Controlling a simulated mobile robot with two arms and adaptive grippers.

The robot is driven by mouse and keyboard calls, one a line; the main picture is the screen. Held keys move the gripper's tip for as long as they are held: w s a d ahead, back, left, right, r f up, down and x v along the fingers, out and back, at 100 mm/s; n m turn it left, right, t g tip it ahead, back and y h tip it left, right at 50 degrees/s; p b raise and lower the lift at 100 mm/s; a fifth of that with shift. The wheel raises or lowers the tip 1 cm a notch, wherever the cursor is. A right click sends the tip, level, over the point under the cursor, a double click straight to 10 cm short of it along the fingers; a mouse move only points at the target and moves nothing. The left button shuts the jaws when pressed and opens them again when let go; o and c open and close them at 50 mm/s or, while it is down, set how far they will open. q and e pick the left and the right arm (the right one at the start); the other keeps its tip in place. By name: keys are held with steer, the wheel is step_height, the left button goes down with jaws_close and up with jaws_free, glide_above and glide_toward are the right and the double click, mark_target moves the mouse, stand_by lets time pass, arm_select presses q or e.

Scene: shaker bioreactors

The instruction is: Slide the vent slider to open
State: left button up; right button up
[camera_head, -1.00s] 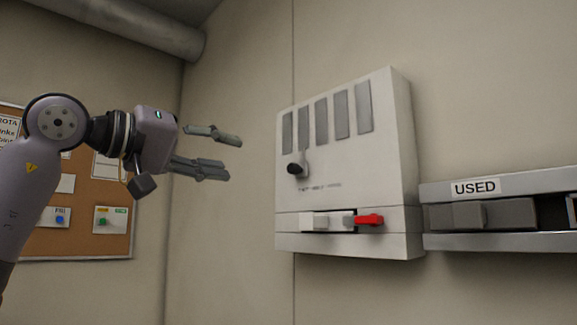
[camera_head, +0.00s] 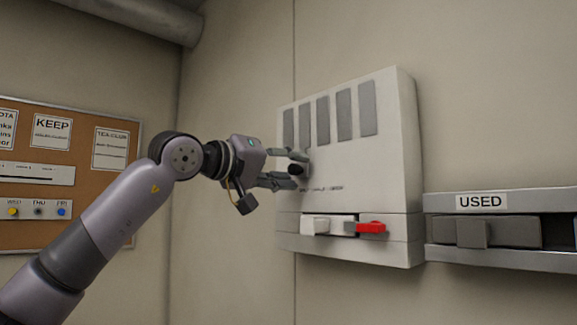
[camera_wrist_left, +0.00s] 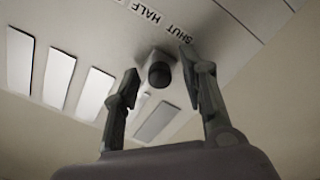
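The white vent panel (camera_head: 345,190) is on the wall and has several grey slots across its upper part. The vent slider's dark knob (camera_head: 296,169) is at the panel's left, above the SHUT end of a SHUT, HALF, OPEN label. My left gripper (camera_head: 298,170) is at the knob, one finger above it and one below. In the left wrist view the knob (camera_wrist_left: 160,73) shows between the two open fingers (camera_wrist_left: 160,70), with gaps visible on both sides. The printed words SHUT and HALF (camera_wrist_left: 165,25) show beyond it. My right gripper is in neither view.
A metal rack labelled USED (camera_head: 482,201) juts out at the right. A cork board (camera_head: 100,225) hangs at the left. The wall between is bare.

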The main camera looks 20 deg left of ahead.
arm_select(q)
jaws_close()
stand_by(0.4)
stand_by(0.4)
